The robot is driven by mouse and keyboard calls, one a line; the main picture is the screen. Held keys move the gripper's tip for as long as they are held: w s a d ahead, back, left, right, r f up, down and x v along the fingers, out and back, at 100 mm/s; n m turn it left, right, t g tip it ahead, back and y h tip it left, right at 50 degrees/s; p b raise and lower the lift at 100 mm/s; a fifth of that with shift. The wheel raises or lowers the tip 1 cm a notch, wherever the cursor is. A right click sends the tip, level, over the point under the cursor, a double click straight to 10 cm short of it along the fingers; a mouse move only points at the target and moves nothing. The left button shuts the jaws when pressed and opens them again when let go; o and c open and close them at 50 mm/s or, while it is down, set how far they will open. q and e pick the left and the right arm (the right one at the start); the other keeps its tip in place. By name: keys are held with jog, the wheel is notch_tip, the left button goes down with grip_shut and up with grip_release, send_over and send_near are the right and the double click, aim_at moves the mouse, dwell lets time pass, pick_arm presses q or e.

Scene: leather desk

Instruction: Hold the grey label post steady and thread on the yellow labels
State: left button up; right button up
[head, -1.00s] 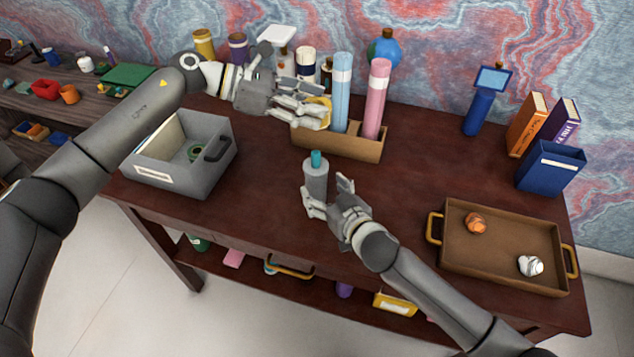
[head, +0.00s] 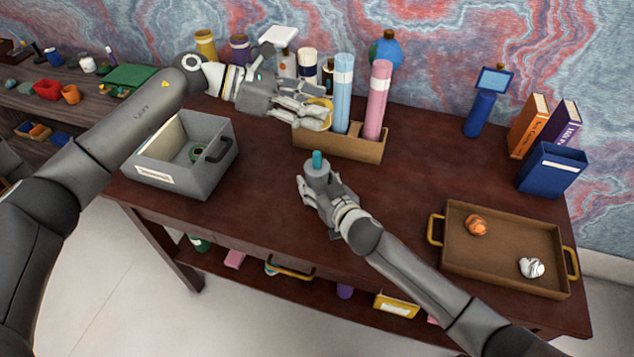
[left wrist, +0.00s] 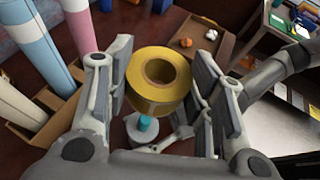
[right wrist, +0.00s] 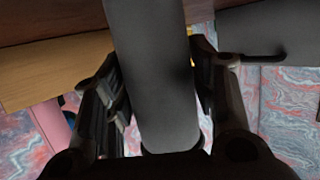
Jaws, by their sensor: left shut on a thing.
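The yellow label roll (left wrist: 158,80) is a ring with an open centre. My left gripper (head: 318,115) is shut on it, raised near the brown organiser; in the left wrist view the fingers flank the roll. The grey label post (head: 316,173) has a teal tip (head: 317,158) and appears below the roll in the left wrist view (left wrist: 147,140). My right gripper (head: 320,190) has its fingers on either side of the post. In the right wrist view the post (right wrist: 155,75) fills the space between them; whether they press on it is unclear.
A grey bin (head: 195,178) stands left. A brown tray (head: 500,240) with two crumpled pieces lies right. Desk between the post and the blue holder (head: 550,170) is clear.

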jog(key=c, duration=0.6)
pick_arm(q)
notch_tip(320, 180, down, 4)
jog(key=n+t, duration=0.2)
jog(key=shift+f+t+y, duration=0.2)
jog(key=shift+t+y, duration=0.1)
jog(key=shift+s+f+n+t+y, duration=0.2)
jog(key=shift+f+n+t, duration=0.15)
jog(key=shift+n+t, duration=0.25)
jog(key=shift+s+f+n+t+y, duration=0.1)
jog(key=shift+f+n+t+y, duration=0.1)
jog(key=shift+f+n+t, duration=0.3)
jog(key=shift+r, duration=0.15)
